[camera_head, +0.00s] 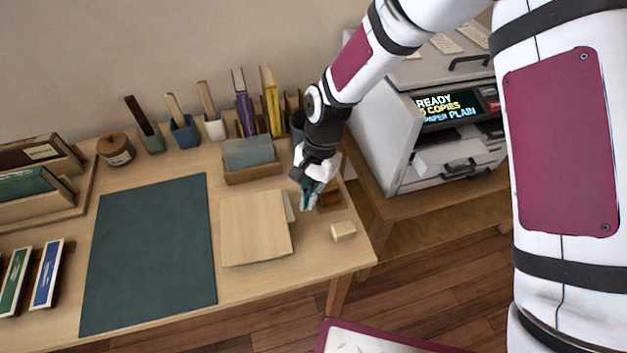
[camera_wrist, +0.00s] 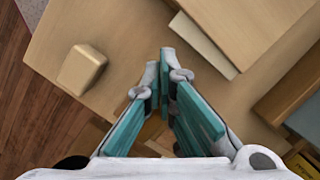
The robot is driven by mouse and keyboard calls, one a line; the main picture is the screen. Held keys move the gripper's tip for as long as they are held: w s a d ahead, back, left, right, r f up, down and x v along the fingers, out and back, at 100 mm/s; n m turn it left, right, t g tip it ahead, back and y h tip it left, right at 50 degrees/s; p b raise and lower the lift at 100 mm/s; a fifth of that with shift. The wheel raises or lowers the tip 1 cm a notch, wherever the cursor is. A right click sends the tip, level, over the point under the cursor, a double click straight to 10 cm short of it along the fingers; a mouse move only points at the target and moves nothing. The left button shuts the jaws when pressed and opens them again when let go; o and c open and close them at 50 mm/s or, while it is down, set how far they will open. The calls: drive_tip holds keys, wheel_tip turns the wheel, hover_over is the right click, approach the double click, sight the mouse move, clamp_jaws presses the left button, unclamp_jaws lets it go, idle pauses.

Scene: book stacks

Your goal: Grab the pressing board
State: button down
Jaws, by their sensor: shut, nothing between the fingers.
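The pressing board looks to be the flat, light wooden board (camera_head: 255,228) on the table, right of the dark green mat. A paler piece shows along its right edge. In the wrist view the board (camera_wrist: 262,25) is at the top right, with the pale piece (camera_wrist: 205,45) jutting out from it. My gripper (camera_head: 307,204) is just right of the board, above the table and apart from it. In the wrist view my gripper's teal fingers (camera_wrist: 162,72) come together at the tips with nothing between them.
A small wooden block (camera_head: 343,231) lies right of the board, near the table's edge. A small brown holder (camera_head: 329,198) is beside my gripper. A card tray (camera_head: 252,173) stands behind the board. The copier (camera_head: 440,130) is at the right. The green mat (camera_head: 150,255) is bare.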

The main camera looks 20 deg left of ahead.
sight(288, 231)
drive_tip(key=shift+s+a+f+p, duration=0.15)
drive_tip(key=shift+s+a, duration=0.1)
drive_tip(key=shift+s, duration=0.4)
drive_tip(key=shift+s+a+f+p, duration=0.1)
drive_tip(key=shift+s+a, duration=0.15)
drive_tip(key=shift+s, duration=0.45)
drive_tip(key=shift+s+a+f+p, duration=0.15)
drive_tip(key=shift+s+a, duration=0.1)
drive_tip(key=shift+s, duration=0.4)
drive_tip(key=shift+s+a+p, duration=0.3)
drive_tip(key=shift+s, duration=0.55)
drive_tip(key=shift+s+a+p, duration=0.3)
drive_tip(key=shift+s, duration=0.55)
